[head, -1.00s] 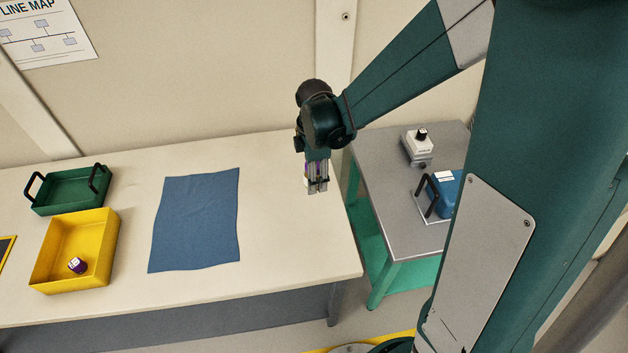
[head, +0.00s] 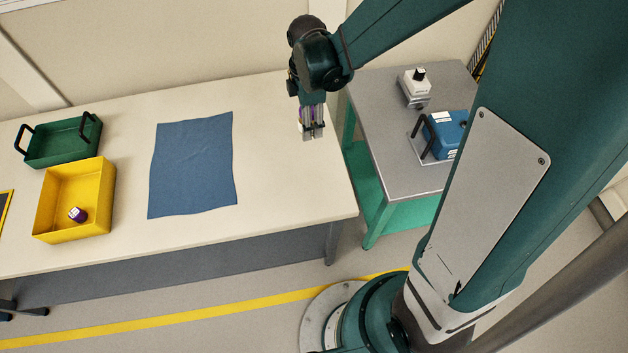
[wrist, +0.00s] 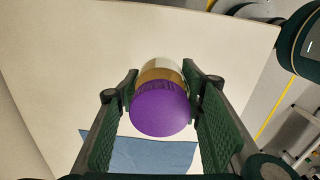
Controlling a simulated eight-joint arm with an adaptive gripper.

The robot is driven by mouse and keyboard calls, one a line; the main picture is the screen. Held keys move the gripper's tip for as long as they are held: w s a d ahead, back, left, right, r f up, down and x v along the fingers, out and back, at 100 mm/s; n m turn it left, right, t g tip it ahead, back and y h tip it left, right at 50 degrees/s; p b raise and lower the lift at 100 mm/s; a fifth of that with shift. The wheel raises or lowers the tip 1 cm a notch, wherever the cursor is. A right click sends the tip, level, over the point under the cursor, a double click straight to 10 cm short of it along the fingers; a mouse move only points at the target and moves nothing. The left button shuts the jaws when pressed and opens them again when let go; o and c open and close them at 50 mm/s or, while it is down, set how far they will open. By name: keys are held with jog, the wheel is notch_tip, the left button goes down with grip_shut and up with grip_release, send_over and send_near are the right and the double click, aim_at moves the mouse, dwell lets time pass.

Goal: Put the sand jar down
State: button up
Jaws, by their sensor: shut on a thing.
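My gripper (head: 312,134) is over the right end of the cream bench, shut on a jar. In the wrist view the sand jar (wrist: 161,72) sits between the two green finger pads, with its purple lid (wrist: 160,109) towards the camera. Sand-coloured contents and a pale band show beyond the lid. In the head view the fingers mostly hide the jar. I cannot tell whether its base touches the bench (head: 275,165).
A blue cloth (head: 192,165) lies left of my gripper. Further left are a yellow tray (head: 97,180) holding another purple-lidded jar (head: 77,214), and a green handled tray (head: 62,143). A grey side table (head: 395,150) with a blue case (head: 446,132) stands right. Bench around my gripper is clear.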

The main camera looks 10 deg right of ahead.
jog(key=m+b, duration=0.1)
jog(key=b, duration=0.1)
send_over(315, 192)
dwell(0.4)
jog(key=shift+f+b, duration=0.75)
jog(key=shift+f, duration=2.15)
jog(key=shift+a+f+b, duration=0.1)
jog(key=shift+f+b, duration=0.55)
jog(key=shift+f, duration=1.45)
jog(key=shift+f, duration=0.1)
